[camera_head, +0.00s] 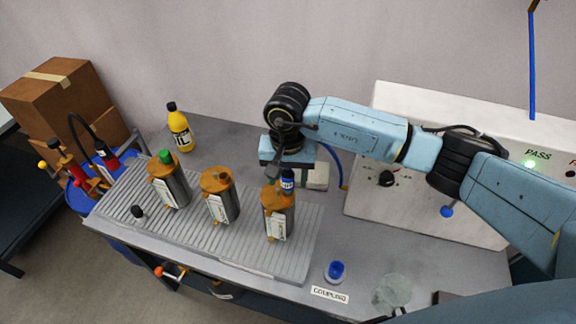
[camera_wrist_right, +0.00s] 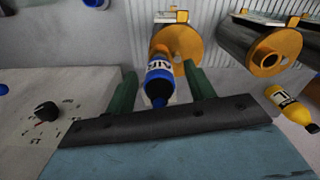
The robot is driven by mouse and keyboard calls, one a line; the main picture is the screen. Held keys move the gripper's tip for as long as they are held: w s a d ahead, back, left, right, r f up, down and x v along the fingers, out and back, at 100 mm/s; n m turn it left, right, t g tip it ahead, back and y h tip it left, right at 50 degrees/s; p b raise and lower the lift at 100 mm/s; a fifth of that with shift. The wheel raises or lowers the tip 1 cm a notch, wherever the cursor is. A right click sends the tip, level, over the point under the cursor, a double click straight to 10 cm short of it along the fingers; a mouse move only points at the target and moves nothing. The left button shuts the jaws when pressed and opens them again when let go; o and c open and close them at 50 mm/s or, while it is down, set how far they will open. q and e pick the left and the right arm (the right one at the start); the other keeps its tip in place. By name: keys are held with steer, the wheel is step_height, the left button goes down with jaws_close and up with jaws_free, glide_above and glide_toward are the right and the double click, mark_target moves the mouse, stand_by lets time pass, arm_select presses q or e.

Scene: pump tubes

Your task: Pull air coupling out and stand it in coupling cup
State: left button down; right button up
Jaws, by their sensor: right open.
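The air coupling (camera_head: 287,181) is blue with a white label band and sits at the top of the rightmost orange-capped canister (camera_head: 278,222). In the right wrist view the coupling (camera_wrist_right: 160,78) lies between the two green fingers of my right gripper (camera_wrist_right: 158,72), with its dark end toward the palm. The fingers are open, with a gap beside the coupling. In the head view my right gripper (camera_head: 275,176) is above this canister. The blue coupling cup (camera_head: 335,270) stands on the table behind the "COUPLING" label (camera_head: 329,294). My left gripper is out of view.
Two more orange-capped canisters (camera_head: 219,200) (camera_head: 169,184) stand on the ribbed tray (camera_head: 240,255) to the left. A yellow bottle (camera_head: 180,130) is behind them. A white tester panel (camera_head: 425,190) with a lit PASS lamp stands at right. A round translucent disc (camera_head: 391,291) lies right of the cup.

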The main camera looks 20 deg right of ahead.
jaws_close()
stand_by(0.6)
steer(key=shift+w+r, duration=0.1)
steer(key=shift+r, duration=0.3)
steer(key=shift+r, duration=0.35)
stand_by(0.6)
steer(key=shift+r+p, duration=0.75)
steer(key=shift+r, duration=1.05)
